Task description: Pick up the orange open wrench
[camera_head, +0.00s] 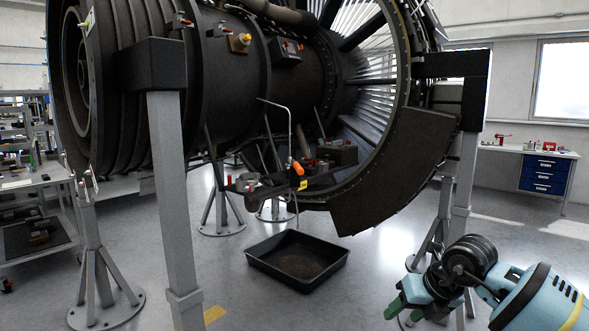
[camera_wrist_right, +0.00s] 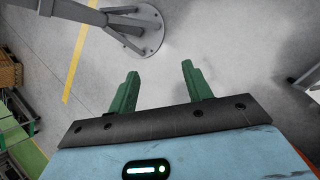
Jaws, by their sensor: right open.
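I cannot make out an orange open wrench for certain in either view. A small orange part (camera_head: 298,168) shows low on the engine in the head view, but it is too small to tell what it is. My right gripper (camera_head: 399,303) is at the lower right of the head view, in front of the engine and apart from it. In the right wrist view its two green fingers (camera_wrist_right: 160,70) are spread over bare floor with nothing between them. My left gripper is in neither view.
The dark engine (camera_head: 232,75) hangs on grey stands (camera_head: 172,200). A black drip tray (camera_head: 272,271) lies on the floor below it. A workbench with blue drawers (camera_head: 545,174) and red items stands at the back right. A tool table (camera_head: 35,180) is at the left.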

